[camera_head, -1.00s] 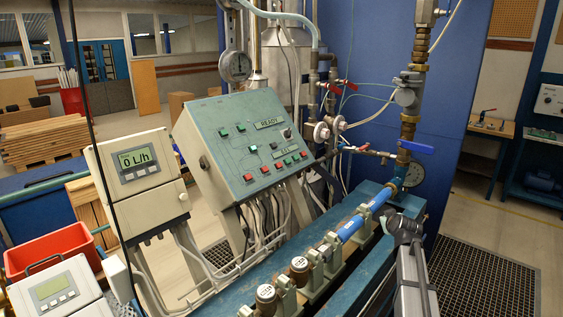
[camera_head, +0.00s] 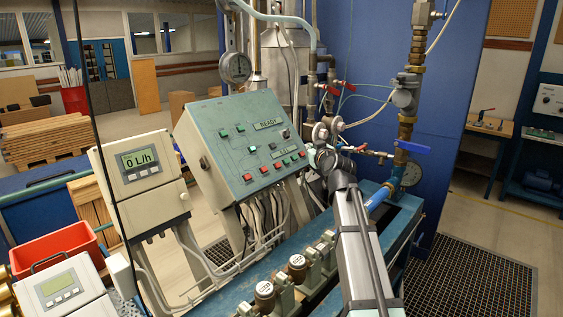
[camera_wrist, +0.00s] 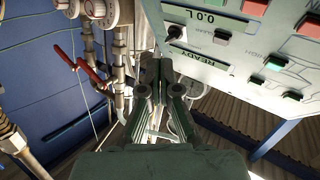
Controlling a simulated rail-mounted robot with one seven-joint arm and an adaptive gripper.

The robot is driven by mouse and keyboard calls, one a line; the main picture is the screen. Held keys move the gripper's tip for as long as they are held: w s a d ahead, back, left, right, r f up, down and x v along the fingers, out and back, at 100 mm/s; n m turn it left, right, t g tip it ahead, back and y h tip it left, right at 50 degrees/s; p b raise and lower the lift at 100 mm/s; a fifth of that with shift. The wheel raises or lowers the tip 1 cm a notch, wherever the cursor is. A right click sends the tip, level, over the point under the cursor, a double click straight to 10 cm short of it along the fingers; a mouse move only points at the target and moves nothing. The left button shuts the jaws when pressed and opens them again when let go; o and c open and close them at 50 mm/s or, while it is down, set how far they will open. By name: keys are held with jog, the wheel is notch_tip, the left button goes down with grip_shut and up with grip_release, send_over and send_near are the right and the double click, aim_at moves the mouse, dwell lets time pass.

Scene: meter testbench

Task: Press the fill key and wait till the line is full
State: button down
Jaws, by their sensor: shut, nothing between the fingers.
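The sloped grey-green control panel (camera_head: 225,155) stands at the centre of the head view, with several red and green keys and a display reading READY (camera_head: 268,124). In the wrist view the panel (camera_wrist: 240,50) fills the upper right, its displays reading READY (camera_wrist: 188,62) and 0.0 L (camera_wrist: 208,20). I cannot tell which key is the fill key; the labels are too small. My gripper (camera_wrist: 160,66) is shut and empty, beside the panel's edge in the wrist view. It appears apart from the keys. In the head view my arm reaches up to the panel's right side.
A meter box (camera_head: 140,163) left of the panel reads 0 L/h. Red-handled valves (camera_wrist: 88,72) and pipes stand close to my gripper. A blue-handled valve (camera_head: 412,147) is at the right. Brown-topped meters (camera_head: 297,262) sit on the blue bench below.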

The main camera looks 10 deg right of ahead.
aim_at(287, 161)
jog(key=shift+a+r, duration=0.4)
jog(key=shift+r, duration=0.05)
jog(key=shift+f, duration=0.1)
jog(key=shift+w+a+f+b, duration=0.15)
jog(key=shift+w+a+f, duration=0.65)
jog(key=shift+f, duration=0.15)
jog(key=shift+w+a+f+b, duration=0.1)
jog(key=shift+w+a+f, duration=0.65)
jog(key=shift+f, duration=0.25)
jog(key=shift+w+a+f+b, duration=0.15)
jog(key=shift+w+a+f, duration=0.5)
jog(key=shift+w+f, duration=0.25)
jog(key=shift+f, duration=0.1)
jog(key=shift+w+a+f+b, duration=0.2)
jog(key=shift+f+b, duration=0.05)
jog(key=shift+b, duration=0.2)
